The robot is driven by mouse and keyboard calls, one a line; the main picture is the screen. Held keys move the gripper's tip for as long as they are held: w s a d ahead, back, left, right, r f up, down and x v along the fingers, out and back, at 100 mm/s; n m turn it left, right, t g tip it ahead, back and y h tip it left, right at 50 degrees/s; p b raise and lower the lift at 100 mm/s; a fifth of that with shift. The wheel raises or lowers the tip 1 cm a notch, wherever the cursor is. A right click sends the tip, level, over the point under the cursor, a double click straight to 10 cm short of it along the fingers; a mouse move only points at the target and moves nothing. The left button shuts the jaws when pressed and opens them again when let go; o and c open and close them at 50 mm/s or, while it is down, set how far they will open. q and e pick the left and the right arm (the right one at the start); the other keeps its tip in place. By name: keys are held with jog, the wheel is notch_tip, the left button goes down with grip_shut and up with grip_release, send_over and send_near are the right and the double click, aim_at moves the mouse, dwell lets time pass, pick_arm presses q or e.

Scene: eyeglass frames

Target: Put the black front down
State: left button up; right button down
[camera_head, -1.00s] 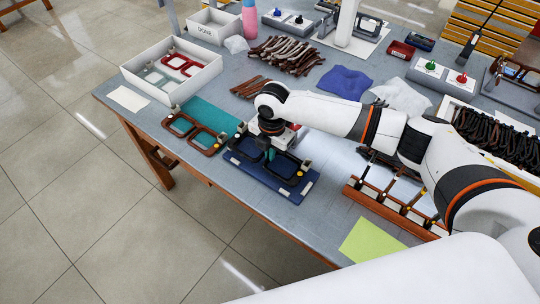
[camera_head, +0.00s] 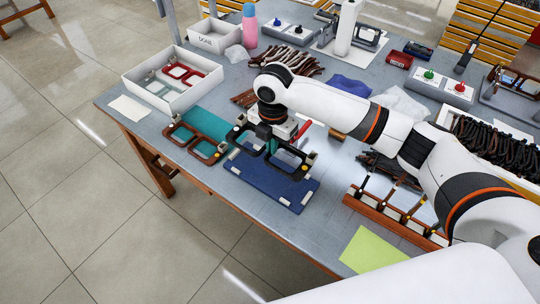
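The black front (camera_head: 299,172) is a dark two-lens eyeglass frame. It is held slightly above the far side of a dark blue board (camera_head: 268,188), and the board's near part shows bare. My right gripper (camera_head: 269,146) comes down from above at the middle of the black front and appears shut on its bridge. The fingertips are partly hidden by the gripper body and the frame. My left gripper is out of view.
A white tray (camera_head: 150,95) holds red and pale fronts. A wooden rack (camera_head: 392,214) stands at right, near a yellow-green sheet (camera_head: 371,250).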

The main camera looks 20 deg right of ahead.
aim_at(273, 175)
jog(key=f, duration=0.5)
jog(key=f+p, duration=0.1)
jog(key=f, duration=0.4)
jog(key=shift+s+d, duration=0.15)
jog(key=shift+s, duration=0.05)
jog(key=shift+f, duration=0.1)
